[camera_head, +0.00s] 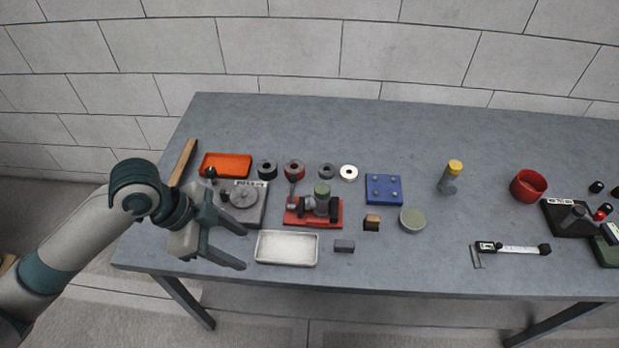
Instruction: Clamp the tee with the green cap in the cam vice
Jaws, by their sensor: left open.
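The tee with the green cap (322,190) stands upright at the red-based cam vice (296,221), among its dark jaws. I cannot tell whether the jaws press on it. The vice's lever (292,187) stands up at its left side. My left gripper (245,249) is open and empty, left of the vice, with its fingers pointing right near the white tray. The tee is apart from it. My right gripper is not in view.
A white tray (287,260) lies in front of the vice. A grey plate with a disc (243,201) is left of it, a blue block (384,197) right.

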